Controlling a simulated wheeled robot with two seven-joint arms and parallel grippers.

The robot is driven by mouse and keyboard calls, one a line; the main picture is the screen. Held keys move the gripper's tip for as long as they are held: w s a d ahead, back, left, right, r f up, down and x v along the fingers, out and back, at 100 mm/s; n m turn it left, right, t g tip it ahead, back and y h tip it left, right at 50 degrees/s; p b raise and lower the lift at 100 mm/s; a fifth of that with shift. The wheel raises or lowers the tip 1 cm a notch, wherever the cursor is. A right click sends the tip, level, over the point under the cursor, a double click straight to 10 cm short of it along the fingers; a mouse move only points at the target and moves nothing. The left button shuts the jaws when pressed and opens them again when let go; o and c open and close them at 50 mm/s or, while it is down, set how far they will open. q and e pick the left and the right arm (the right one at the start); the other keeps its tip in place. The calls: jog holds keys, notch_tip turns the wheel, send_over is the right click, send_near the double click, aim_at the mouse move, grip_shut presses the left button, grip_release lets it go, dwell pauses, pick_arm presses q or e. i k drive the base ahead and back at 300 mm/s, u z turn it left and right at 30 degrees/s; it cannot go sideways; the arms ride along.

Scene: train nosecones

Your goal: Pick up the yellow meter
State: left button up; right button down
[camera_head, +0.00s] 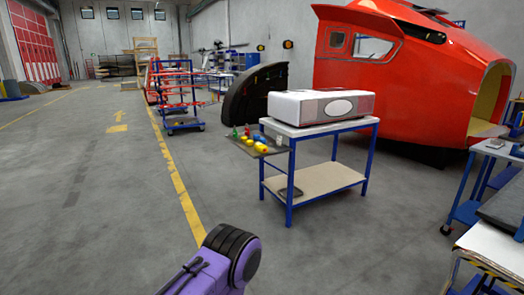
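Two small yellow items lie among other small objects on a dark tray (268,154) at the left end of a blue-framed table. One yellow item (262,147) is near the tray's front edge, and another yellow item (249,142) is just left of it. They are too small to tell which is the yellow meter. A purple and black link of my own arm shows at the bottom centre, well short of the table. Neither of my grippers is in view.
A white and grey box (302,110) stands on the blue-framed table (362,123). A large red train nosecone (410,75) is behind it. Another table (492,250) is at the lower right. A red and blue trolley (180,125) stands further back. The floor to the left is clear.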

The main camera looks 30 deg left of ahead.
aim_at(260, 146)
jog(key=u, duration=0.3)
jog(key=i, duration=2.15)
jog(key=u, duration=0.35)
